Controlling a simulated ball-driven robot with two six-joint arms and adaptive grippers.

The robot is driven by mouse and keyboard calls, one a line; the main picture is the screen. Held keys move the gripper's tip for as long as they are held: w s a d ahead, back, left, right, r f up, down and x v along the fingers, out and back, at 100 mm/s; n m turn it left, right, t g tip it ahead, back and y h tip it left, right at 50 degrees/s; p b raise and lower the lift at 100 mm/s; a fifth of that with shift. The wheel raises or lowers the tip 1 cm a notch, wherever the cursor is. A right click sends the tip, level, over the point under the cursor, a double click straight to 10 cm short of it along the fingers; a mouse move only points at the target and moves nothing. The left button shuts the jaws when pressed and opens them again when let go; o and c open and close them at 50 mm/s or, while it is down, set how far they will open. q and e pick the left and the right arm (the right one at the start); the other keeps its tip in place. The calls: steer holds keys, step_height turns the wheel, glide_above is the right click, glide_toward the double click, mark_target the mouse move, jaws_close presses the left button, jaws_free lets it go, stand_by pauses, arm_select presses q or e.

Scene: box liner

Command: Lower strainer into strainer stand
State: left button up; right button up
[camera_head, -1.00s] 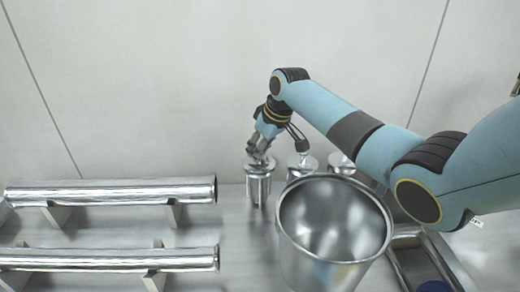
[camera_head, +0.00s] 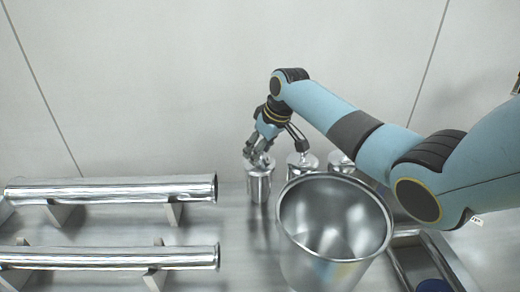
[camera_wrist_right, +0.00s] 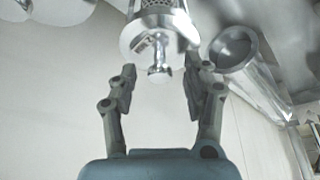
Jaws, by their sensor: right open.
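The strainer (camera_wrist_right: 159,70), a shiny metal piece with a round flange and a knob, shows at the top middle of the right wrist view. Perforated metal shows behind its flange. In the head view its lid-like top (camera_head: 259,168) sits on a small metal cylinder, which looks like the strainer stand (camera_head: 259,187). How deep the strainer sits inside is hidden. My right gripper (camera_head: 260,156) is at the knob, coming down from above. In the wrist view its fingers (camera_wrist_right: 158,80) are open on both sides of the knob, with gaps. My left gripper is out of view.
A large open metal bucket (camera_head: 298,250) stands to the right. More small lidded canisters (camera_head: 302,164) stand behind it. Two long metal tubes (camera_head: 110,190) (camera_head: 110,257) lie on supports at the left. A metal tray (camera_head: 405,262) is at the lower right.

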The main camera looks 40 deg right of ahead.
steer(key=shift+f, duration=0.1)
steer(key=shift+s, duration=0.1)
steer(key=v, duration=1.2)
steer(key=shift+a, duration=0.1)
